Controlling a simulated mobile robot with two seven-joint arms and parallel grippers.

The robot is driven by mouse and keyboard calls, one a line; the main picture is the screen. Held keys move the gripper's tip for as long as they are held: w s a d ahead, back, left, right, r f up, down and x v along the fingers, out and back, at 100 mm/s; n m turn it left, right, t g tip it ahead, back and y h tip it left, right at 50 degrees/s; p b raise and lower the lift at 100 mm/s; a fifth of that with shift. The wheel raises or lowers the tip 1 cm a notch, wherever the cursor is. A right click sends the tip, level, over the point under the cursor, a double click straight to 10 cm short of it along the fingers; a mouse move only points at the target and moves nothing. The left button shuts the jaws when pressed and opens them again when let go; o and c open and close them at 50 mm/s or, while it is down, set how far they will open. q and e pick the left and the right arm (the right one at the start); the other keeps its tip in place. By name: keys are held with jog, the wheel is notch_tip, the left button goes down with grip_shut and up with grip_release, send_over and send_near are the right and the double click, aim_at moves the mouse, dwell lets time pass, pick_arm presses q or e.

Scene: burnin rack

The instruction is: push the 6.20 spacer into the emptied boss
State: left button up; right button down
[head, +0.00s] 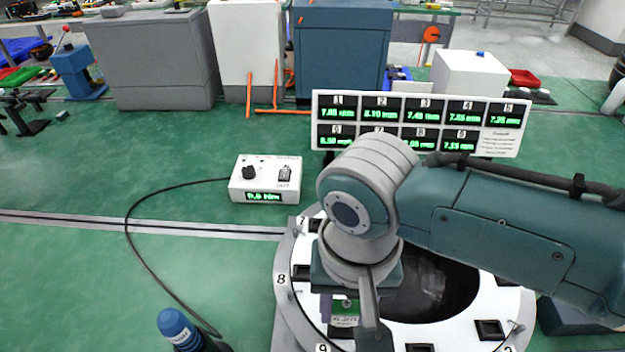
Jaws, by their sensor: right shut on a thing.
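My right gripper (352,308) comes down over the left part of a white ring (312,327) that carries numbers and dark square bosses. It is shut on the 6.20 spacer (345,320), a small piece with a green part and a pale label reading 6.20. One finger shows in front and to the right of the spacer; the other is hidden. The spacer is over the ring between numbers 8 and 9. I cannot tell whether it is above a boss or partly in it. Dark bosses show near 8 (301,272) and at the lower right (489,330). My left gripper is not in view.
A display panel (420,120) with numbered green readings stands behind the ring, partly hidden by my right arm. A white control box (265,180) has a cable to a blue-capped tool (174,323) at the lower left. Green floor left of the ring is mostly clear.

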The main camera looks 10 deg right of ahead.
jog(key=shift+f+b, duration=0.75)
jog(key=shift+f, duration=0.2)
jog(key=shift+r, duration=0.1)
jog(key=shift+r+p, duration=0.6)
jog(key=shift+p, duration=0.25)
dwell(0.6)
jog(key=shift+p, duration=0.45)
dwell(0.7)
jog(key=shift+f, duration=0.2)
jog(key=shift+f+b, duration=0.5)
jog(key=shift+b, duration=0.05)
